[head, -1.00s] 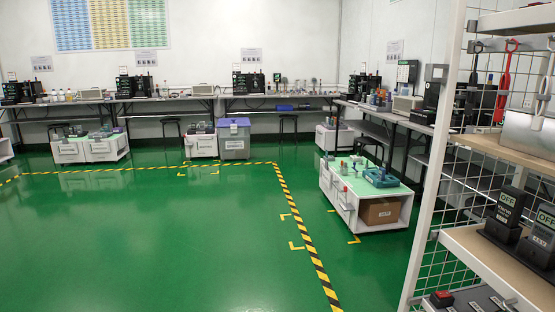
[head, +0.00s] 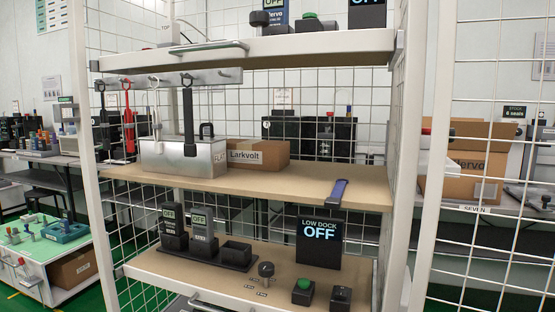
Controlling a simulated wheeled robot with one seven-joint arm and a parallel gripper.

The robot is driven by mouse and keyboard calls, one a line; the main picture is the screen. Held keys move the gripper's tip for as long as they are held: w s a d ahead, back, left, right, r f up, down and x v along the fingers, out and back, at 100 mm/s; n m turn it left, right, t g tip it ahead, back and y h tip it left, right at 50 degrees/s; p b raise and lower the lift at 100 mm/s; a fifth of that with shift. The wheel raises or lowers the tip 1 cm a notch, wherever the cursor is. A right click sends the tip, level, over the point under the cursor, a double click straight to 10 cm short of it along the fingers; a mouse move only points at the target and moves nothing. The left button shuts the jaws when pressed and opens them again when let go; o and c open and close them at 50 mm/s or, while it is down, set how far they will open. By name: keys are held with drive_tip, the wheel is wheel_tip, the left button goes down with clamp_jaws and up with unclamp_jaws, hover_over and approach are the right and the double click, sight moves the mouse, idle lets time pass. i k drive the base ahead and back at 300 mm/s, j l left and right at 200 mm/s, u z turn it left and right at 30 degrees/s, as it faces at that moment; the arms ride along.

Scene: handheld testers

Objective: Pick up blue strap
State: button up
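A dark blue strap (head: 339,191) lies at the front right of the middle shelf (head: 290,184), its near end at or just over the shelf's front edge. Red, white and black straps or handles hang from hooks on a rail at the left, above the same shelf. My gripper is not in view.
A metal box (head: 183,158) and a Larkvolt carton (head: 259,154) stand left on the middle shelf. The lower shelf holds testers (head: 203,238), a LOW DOCK sign (head: 319,243) and buttons. White posts and wire mesh frame the rack. Space around the strap is clear.

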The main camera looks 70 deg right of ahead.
sight(333, 202)
drive_tip(key=z, duration=2.65)
drive_tip(key=k+j+z, duration=0.2)
drive_tip(key=i+j, duration=0.05)
